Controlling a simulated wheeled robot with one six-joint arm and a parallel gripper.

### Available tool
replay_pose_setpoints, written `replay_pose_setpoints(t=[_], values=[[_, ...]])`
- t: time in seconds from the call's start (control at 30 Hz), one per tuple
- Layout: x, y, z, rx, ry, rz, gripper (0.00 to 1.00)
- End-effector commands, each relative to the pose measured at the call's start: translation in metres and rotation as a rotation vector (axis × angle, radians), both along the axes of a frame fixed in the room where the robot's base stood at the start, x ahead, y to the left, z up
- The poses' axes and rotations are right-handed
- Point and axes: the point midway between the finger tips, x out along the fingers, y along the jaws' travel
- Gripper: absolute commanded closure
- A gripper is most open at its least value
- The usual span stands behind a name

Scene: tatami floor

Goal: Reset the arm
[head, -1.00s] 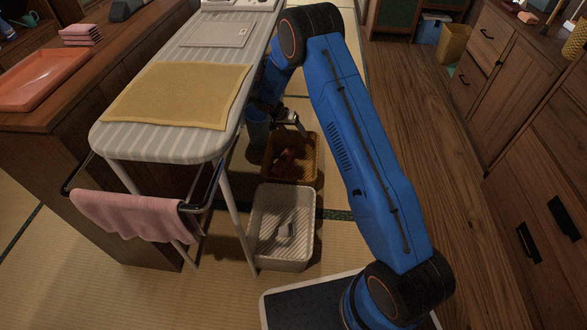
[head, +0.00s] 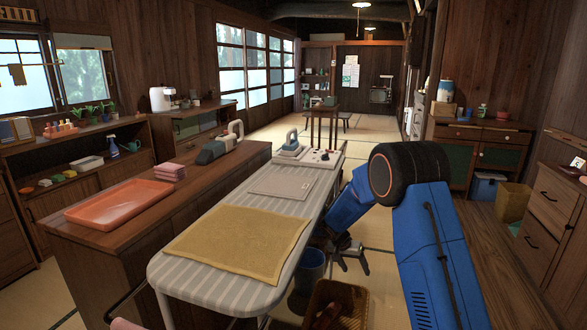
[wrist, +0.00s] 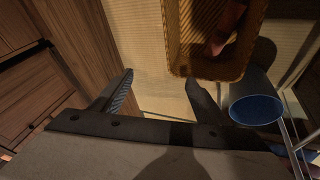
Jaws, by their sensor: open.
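My blue arm reaches down at the right of the ironing board (head: 220,279) in the head view. My gripper (head: 353,264) hangs open and empty beside the board, below its top. In the wrist view the two dark fingers stand wide apart, with only floor between the fingertips (wrist: 159,78).
A brown basket (head: 355,292) with reddish-brown contents stands on the tatami near my gripper; it also shows in the wrist view (wrist: 178,50). A blue bucket (head: 308,272) is beside it. The board carries a yellow cloth (head: 237,243). Wooden drawers (head: 548,205) stand at right.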

Motion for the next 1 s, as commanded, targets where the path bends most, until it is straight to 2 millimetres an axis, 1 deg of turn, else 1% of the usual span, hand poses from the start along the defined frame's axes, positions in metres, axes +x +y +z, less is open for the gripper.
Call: replay_pose_setpoints(t=[0.03, 0.27, 0.37, 0.5, 0.67, 0.8, 1.0], values=[[-0.006, -0.003, 0.016, 0.007, -0.003, 0.004, 0.32], [-0.04, -0.016, 0.076, 0.03, 0.002, 0.036, 0.32], [-0.059, -0.022, 0.103, 0.042, 0.003, 0.054, 0.32], [-0.088, -0.03, 0.139, 0.062, 0.004, 0.08, 0.32], [-0.124, -0.038, 0.176, 0.083, 0.003, 0.113, 0.32], [-0.158, -0.044, 0.205, 0.102, 0.0, 0.144, 0.32], [-0.208, -0.052, 0.24, 0.129, -0.005, 0.192, 0.32]])
